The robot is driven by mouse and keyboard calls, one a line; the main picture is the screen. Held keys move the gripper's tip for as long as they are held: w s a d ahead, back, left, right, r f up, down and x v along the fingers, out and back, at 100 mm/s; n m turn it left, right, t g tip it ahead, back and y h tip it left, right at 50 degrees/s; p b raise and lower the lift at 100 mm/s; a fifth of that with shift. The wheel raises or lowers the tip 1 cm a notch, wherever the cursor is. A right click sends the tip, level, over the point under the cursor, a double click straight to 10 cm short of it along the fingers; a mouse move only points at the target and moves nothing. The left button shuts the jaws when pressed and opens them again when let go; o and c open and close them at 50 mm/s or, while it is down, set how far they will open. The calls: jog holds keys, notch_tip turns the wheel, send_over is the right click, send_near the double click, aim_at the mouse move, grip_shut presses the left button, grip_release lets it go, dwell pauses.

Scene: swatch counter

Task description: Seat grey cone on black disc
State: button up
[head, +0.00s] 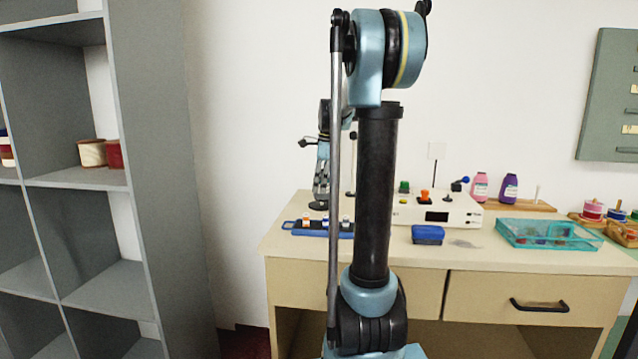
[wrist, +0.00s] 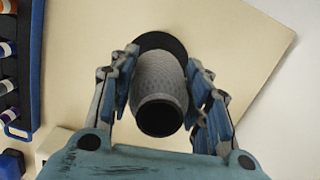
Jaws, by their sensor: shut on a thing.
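In the wrist view the grey cone (wrist: 161,78), dimpled with a dark open end toward the camera, sits between the fingers of my gripper (wrist: 161,75), which is shut on it. The black disc (wrist: 160,41) shows just beyond the cone's far end and is partly covered by it. I cannot tell whether cone and disc touch. In the head view my gripper (head: 321,185) is over the left part of the counter, partly behind my arm.
A blue rack (head: 291,226) of small bottles lies near the counter's left edge; it also shows in the wrist view (wrist: 36,62). A white control box (head: 463,210), a dark blue box (head: 427,235) and a teal tray (head: 530,243) stand to the right. Bare counter surrounds the disc.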

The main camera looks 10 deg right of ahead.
jog(key=shift+f, duration=0.8)
jog(key=o, duration=1.2)
notch_tip(320, 180, up, 12)
jog(key=d, duration=0.1)
jog(key=shift+d+f, duration=0.15)
jog(key=shift+d, duration=0.2)
jog(key=shift+s, duration=0.15)
